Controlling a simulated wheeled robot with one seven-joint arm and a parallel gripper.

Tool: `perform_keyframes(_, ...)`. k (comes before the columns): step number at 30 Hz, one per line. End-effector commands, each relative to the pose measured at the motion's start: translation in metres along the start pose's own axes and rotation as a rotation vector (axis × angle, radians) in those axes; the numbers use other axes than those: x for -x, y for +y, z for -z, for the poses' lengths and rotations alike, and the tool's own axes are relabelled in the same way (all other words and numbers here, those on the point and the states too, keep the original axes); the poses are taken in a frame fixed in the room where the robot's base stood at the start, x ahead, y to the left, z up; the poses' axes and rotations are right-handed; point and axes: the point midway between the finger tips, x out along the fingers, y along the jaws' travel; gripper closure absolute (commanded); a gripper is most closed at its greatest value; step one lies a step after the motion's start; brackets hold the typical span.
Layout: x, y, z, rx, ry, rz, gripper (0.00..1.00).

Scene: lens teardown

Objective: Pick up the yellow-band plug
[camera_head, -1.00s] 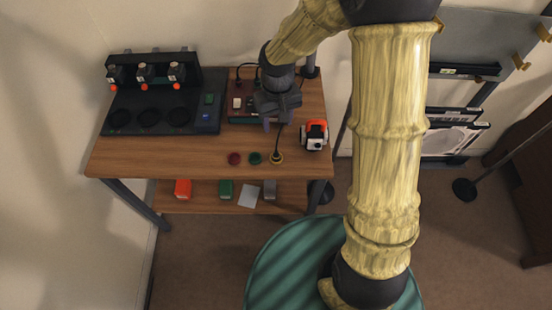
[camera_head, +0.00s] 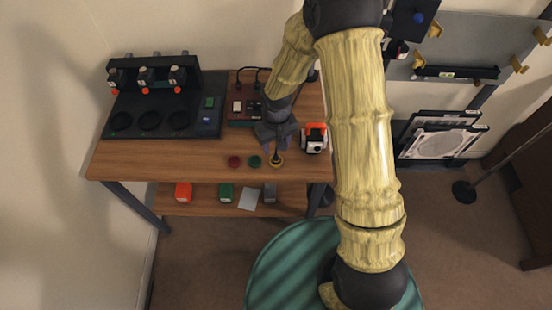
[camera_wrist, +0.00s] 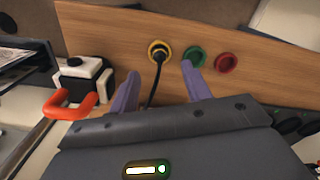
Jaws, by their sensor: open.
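The yellow-band plug (camera_head: 276,162) is near the front edge of the wooden table, at the right end of a row with a green and a red round piece. In the wrist view the plug (camera_wrist: 159,50) shows a yellow ring around a dark centre, with a black cable running from it back between my fingers. My gripper (camera_head: 277,147) is just behind and above the plug in the head view. In the wrist view my gripper (camera_wrist: 160,70) is open, its two purple fingers apart and pointing toward the plug. Nothing is held between them except the cable's passing line.
The green piece (camera_wrist: 195,57) sits close beside my finger in the wrist view, with the red piece (camera_wrist: 226,63) beyond. A white and black device with an orange-red handle (camera_head: 314,138) stands to the right. A dark station (camera_head: 160,118) fills the table's left.

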Motion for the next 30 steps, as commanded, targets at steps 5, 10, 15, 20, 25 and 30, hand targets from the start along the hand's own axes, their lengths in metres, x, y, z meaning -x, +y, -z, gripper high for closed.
perform_keyframes(5, -0.023, 0.000, 0.000, 0.001, -0.002, 0.000, 0.52)
perform_keyframes(10, -0.027, 0.000, 0.001, -0.001, 0.001, 0.000, 0.52)
perform_keyframes(15, -0.027, 0.000, 0.001, 0.000, 0.001, 0.000, 0.52)
perform_keyframes(20, -0.032, 0.001, 0.002, 0.000, -0.001, 0.000, 0.52)
perform_keyframes(25, -0.049, 0.002, 0.007, 0.000, -0.002, 0.000, 0.52)
perform_keyframes(30, -0.070, 0.003, 0.010, 0.000, -0.003, -0.001, 0.52)
